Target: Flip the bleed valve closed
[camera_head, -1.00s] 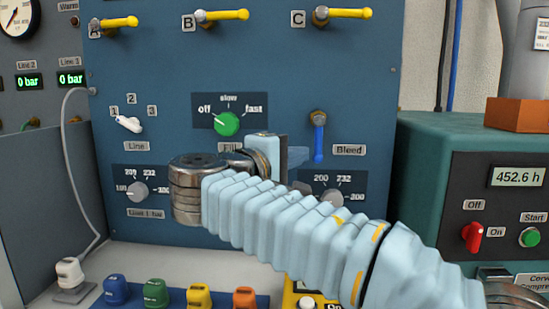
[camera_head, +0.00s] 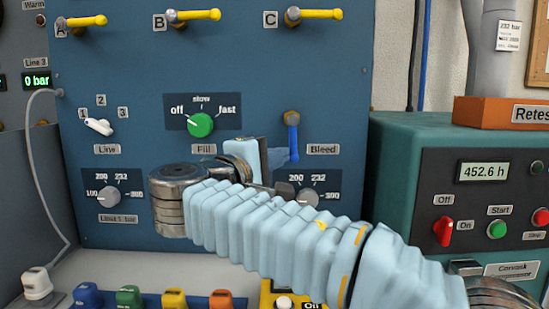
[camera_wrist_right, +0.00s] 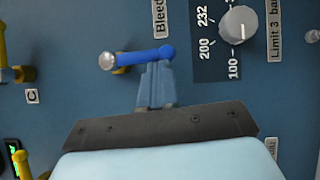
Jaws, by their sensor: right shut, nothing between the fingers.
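The bleed valve's blue lever (camera_head: 293,140) hangs straight down from its brass pivot on the blue panel, left of the "Bleed" label. My left gripper is not in view.
The green fill knob (camera_head: 200,124) sits left of the lever, and a limit knob (camera_head: 308,197) sits below it, partly behind my arm. Yellow levers (camera_head: 315,15) line the panel top. A green compressor box (camera_head: 400,160) stands at the right.

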